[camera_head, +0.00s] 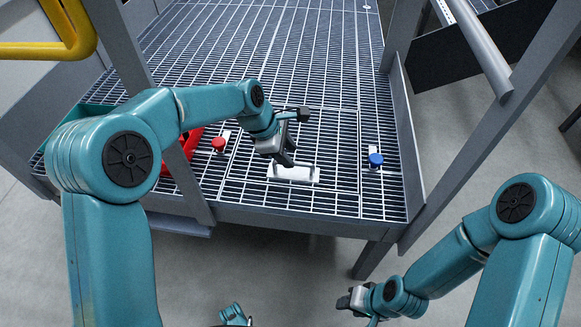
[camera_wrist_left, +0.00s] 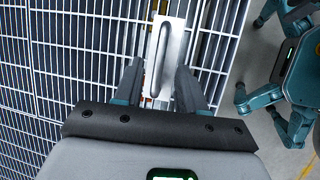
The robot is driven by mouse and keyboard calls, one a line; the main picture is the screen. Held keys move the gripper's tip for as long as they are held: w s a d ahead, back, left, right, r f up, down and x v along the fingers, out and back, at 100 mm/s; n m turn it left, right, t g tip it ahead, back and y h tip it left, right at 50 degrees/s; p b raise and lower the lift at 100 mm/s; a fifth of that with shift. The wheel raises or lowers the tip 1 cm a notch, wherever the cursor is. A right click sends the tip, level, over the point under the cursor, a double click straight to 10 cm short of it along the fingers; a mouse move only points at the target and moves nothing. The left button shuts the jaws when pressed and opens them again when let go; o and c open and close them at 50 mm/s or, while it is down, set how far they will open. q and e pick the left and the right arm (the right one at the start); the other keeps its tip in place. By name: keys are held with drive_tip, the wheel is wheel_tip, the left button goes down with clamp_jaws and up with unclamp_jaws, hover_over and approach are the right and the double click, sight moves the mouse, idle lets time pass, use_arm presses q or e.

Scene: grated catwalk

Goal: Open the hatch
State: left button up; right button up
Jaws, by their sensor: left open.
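The hatch (camera_head: 335,145) is a grated panel set flush in the catwalk floor, and it looks closed. A pale plate with a grey bar handle (camera_head: 293,173) sits at its near edge. My left gripper (camera_head: 297,140) is open just above and behind the handle. In the left wrist view the handle (camera_wrist_left: 160,60) lies lengthwise between the two spread fingers (camera_wrist_left: 158,72), with no visible contact. The remaining height above it is hard to judge. My right gripper (camera_head: 352,300) hangs low at the bottom right, away from the catwalk; its jaws are too small to read.
A red knob (camera_head: 219,143) stands left of the hatch and a blue knob (camera_head: 375,159) right of it. A red object (camera_head: 183,148) is partly hidden behind a grey post. Posts and a yellow rail (camera_head: 70,45) flank the catwalk. The grating beyond is clear.

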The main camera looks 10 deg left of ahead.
use_arm(q)
drive_tip(key=b+x, duration=0.1)
drive_tip(key=x, duration=0.2)
drive_tip(key=shift+a+f+b, duration=0.1)
drive_tip(key=shift+b, duration=0.25)
use_arm(e)
drive_tip(key=f, duration=0.1)
drive_tip(key=w+f, duration=0.1)
drive_tip(key=shift+w+f, duration=0.15)
drive_tip(key=shift+f, duration=0.15)
use_arm(q)
drive_tip(key=shift+s, duration=0.1)
clamp_jaws()
drive_tip(key=w+r+p, duration=0.4)
drive_tip(key=r+p, duration=0.3)
drive_tip(key=p, duration=0.4)
drive_tip(key=w+r+p, duration=0.5)
drive_tip(key=r+p, duration=0.3)
drive_tip(key=p, duration=0.3)
use_arm(e)
wheel_tip(320, 180, up, 22)
drive_tip(key=s, duration=0.1)
drive_tip(key=shift+s+a+f, duration=0.15)
drive_tip(key=shift+s+a, duration=0.1)
drive_tip(key=shift+a, duration=0.15)
use_arm(q)
drive_tip(key=shift+f, duration=0.1)
